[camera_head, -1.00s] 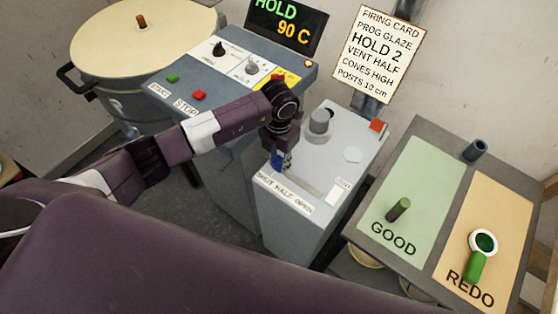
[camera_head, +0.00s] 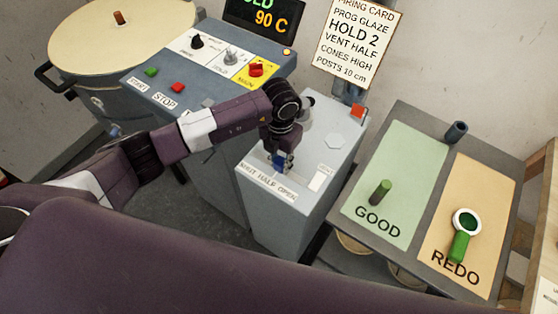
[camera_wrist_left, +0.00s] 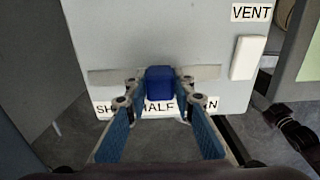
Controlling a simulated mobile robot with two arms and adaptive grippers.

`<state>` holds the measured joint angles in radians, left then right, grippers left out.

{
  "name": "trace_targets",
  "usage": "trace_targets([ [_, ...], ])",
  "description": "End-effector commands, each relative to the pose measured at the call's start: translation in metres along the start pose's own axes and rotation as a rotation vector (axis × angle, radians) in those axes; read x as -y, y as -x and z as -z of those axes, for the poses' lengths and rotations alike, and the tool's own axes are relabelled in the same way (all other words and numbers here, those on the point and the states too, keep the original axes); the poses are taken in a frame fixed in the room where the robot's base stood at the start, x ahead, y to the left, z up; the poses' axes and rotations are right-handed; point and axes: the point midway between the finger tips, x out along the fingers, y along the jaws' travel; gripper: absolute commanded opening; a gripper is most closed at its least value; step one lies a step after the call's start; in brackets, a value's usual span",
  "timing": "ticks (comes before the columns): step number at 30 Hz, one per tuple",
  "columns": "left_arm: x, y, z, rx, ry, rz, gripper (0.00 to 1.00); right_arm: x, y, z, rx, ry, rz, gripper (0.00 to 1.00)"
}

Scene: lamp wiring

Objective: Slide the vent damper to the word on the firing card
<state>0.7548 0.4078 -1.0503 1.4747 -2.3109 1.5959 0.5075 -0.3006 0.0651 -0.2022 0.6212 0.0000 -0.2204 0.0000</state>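The vent damper is a blue knob (camera_wrist_left: 160,84) in a horizontal slot on the grey vent box (camera_head: 262,220). In the left wrist view it sits near the slot's middle, above HALF on the SHUT HALF OPEN label (camera_head: 267,181). My left gripper (camera_wrist_left: 159,92) is over the slot, with one finger on each side of the knob. A small gap shows on both sides, so it looks open. In the head view my left gripper (camera_head: 281,160) mostly hides the knob. The firing card (camera_head: 356,42) reads VENT HALF. My right gripper is not in view.
A grey control panel (camera_head: 212,85) with buttons and dials stands left of the box, beside a round kiln (camera_head: 115,40). A white switch (camera_wrist_left: 248,57) is right of the slot. A table with GOOD (camera_head: 400,170) and REDO (camera_head: 480,200) areas stands at right.

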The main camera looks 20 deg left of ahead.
Motion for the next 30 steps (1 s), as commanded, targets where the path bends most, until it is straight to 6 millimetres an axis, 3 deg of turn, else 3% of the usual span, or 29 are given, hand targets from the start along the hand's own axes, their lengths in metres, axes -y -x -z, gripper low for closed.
trace_targets([
  [4,0.0,0.001,0.0,0.0,0.0,0.0,0.4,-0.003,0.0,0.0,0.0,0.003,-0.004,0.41],
  [16,-0.001,0.009,-0.001,0.002,0.0,-0.001,0.41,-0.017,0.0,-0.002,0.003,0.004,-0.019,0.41],
  [30,-0.001,0.099,-0.001,0.004,-0.001,-0.001,0.41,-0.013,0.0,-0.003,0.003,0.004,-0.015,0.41],
])
